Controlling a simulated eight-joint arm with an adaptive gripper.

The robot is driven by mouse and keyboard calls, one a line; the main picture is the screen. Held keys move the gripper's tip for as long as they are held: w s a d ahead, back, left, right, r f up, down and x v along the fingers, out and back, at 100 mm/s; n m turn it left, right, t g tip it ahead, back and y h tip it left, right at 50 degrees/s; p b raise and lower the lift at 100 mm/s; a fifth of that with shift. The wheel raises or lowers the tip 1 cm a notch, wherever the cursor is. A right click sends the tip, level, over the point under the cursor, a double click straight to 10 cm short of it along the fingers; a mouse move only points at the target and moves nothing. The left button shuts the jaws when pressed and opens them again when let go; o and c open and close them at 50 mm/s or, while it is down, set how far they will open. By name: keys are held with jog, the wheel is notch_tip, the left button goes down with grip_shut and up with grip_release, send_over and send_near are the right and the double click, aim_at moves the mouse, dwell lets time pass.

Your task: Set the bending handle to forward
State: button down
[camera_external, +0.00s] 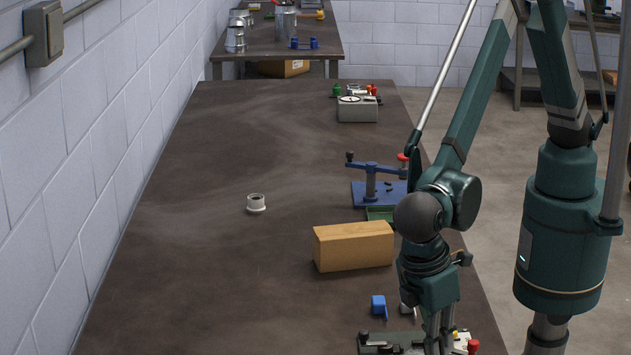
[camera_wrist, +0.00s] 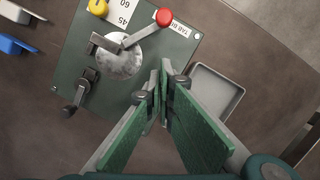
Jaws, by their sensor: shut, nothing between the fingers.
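The tab bender (camera_wrist: 165,62) is a dark green plate with a round metal disc, angle numbers and a partly hidden label. Its bending handle (camera_wrist: 142,28) is a metal arm running from the disc to a red knob at the plate's upper edge. A yellow knob (camera_wrist: 97,7) and a black-ended lever (camera_wrist: 75,97) are also on it. My gripper (camera_wrist: 163,95) is shut and empty, its green-padded fingers meeting over the plate's lower right edge, apart from the handle. In the external view my gripper (camera_external: 438,340) points down at the bender, whose red knob (camera_external: 473,346) shows on the right.
A grey tray (camera_wrist: 212,90) lies right of the bender. A blue piece (camera_external: 378,306) and a wooden block (camera_external: 353,246) are on the table behind it. A blue-based tool (camera_external: 371,185) and a white ring (camera_external: 256,203) stand farther back. The left of the table is clear.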

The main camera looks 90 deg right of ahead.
aim_at(457, 351)
jog(key=shift+s+d+f, duration=0.1)
jog(key=shift+s+f, duration=0.15)
jog(key=shift+f, duration=0.15)
jog(key=shift+s+d, duration=0.4)
jog(key=shift+s, duration=0.4)
jog(key=shift+s+d, duration=0.4)
jog(key=shift+s, duration=0.35)
jog(key=shift+s+d+f+b, duration=0.15)
jog(key=shift+s+d+b, duration=0.35)
jog(key=shift+s, duration=0.3)
